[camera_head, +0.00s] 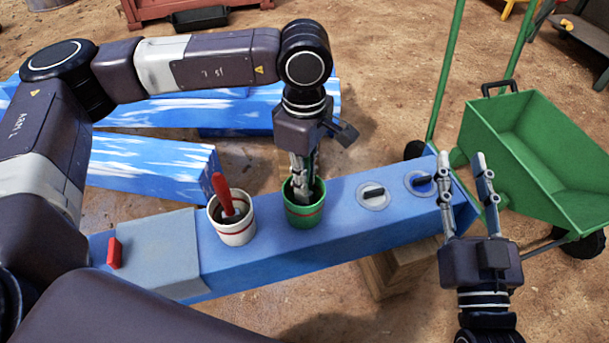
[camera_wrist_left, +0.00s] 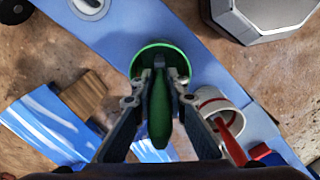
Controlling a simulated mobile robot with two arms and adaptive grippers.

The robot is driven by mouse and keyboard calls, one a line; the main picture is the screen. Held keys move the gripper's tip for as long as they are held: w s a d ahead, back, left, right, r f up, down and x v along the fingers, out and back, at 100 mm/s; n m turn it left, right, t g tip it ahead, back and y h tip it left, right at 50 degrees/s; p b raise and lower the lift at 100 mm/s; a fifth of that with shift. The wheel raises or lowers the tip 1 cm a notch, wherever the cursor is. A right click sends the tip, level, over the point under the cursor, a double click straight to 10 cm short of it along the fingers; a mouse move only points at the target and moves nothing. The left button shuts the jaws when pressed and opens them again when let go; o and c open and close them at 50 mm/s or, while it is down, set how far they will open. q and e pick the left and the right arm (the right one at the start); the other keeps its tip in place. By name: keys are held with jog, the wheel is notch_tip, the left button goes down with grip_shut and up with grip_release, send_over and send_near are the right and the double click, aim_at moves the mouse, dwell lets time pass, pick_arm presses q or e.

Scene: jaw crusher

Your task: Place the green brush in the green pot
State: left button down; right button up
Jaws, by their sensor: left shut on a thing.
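The green pot (camera_head: 304,215) with a red stripe stands upright on the blue beam. My left gripper (camera_head: 302,188) points straight down with its fingertips at the pot's mouth, inside its rim in the picture. In the left wrist view it is shut on the green brush (camera_wrist_left: 159,115). The brush's handle lies between the fingers and its far end is over or in the green pot (camera_wrist_left: 178,52). Whether the brush touches the pot's bottom is hidden. My right gripper (camera_head: 460,160) is open and empty, near the beam's right end.
A white pot (camera_head: 232,232) with a red-handled brush (camera_head: 221,189) stands left of the green pot on the blue beam (camera_head: 340,239). Two round plates with dark handles (camera_head: 373,194) sit to the right. A grey box (camera_head: 150,252) covers the left end. A green wheelbarrow (camera_head: 545,150) stands at right.

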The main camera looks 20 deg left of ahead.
pick_arm(q)
jog(key=c, duration=1.8)
grip_release()
jog(key=shift+c, duration=0.2)
pick_arm(e)
jog(key=shift+s+a+r+t, duration=0.1)
jog(key=shift+s+r+t, duration=0.1)
jog(key=shift+r+t, duration=0.55)
jog(key=shift+r+g, duration=0.15)
jog(key=shift+g, duration=0.1)
